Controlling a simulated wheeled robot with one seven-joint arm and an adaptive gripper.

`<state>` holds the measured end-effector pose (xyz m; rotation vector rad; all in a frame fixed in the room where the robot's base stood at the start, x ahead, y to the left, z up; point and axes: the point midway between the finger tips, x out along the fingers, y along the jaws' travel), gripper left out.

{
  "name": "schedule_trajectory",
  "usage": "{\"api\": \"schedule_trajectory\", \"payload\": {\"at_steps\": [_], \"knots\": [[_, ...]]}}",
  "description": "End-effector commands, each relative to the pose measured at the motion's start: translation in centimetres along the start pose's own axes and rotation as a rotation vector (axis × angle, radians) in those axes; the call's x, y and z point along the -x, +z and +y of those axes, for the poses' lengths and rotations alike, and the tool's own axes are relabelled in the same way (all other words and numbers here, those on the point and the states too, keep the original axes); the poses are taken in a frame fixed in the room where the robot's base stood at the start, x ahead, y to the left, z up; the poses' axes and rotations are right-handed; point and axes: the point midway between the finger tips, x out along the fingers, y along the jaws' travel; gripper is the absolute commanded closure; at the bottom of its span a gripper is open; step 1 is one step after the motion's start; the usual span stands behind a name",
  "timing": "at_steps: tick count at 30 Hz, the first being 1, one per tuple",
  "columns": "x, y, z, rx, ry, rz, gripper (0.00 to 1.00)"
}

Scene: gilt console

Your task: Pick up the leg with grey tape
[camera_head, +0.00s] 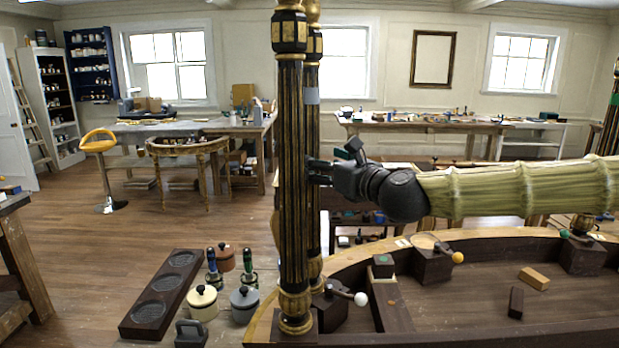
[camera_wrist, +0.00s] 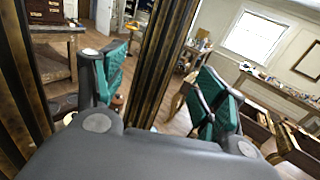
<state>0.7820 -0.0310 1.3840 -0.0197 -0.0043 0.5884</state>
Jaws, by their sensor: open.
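The leg with grey tape (camera_head: 312,96) is a fluted black and gold leg standing upright, partly hidden behind a similar front leg (camera_head: 291,180). Its grey band sits high on the shaft. My gripper (camera_head: 318,172) reaches in from the right at mid-height, its fingertips partly hidden by the legs. In the wrist view my open gripper (camera_wrist: 165,84) has a black and gold leg (camera_wrist: 160,65) between its green-padded fingers, with gaps beside it. This seems to be the rear, taped leg, though no tape shows there. The other leg (camera_wrist: 22,85) stands outside the left finger.
The legs stand at the left end of a dark, wood-rimmed frame (camera_head: 470,285) holding blocks and clamps. Another leg with a green band (camera_head: 612,98) is at the right edge. Pots (camera_head: 202,302) and a dark tray (camera_head: 165,295) lie left of the legs. Open floor lies beyond.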

Motion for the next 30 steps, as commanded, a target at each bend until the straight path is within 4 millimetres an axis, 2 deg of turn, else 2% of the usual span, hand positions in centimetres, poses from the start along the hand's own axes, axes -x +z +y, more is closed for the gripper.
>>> {"api": "schedule_trajectory", "payload": {"at_steps": [5,16,27,28,30], "knots": [[-1.0,0.1,0.1,-0.001,0.001,0.000,0.29],[-5.0,0.1,0.2,0.000,0.000,0.001,0.29],[-5.7,-0.2,0.2,-0.001,0.001,0.000,0.29],[-5.7,-0.1,0.2,-0.001,0.001,0.000,0.31],[-5.7,-0.1,0.2,-0.001,0.001,0.000,0.43]]}}
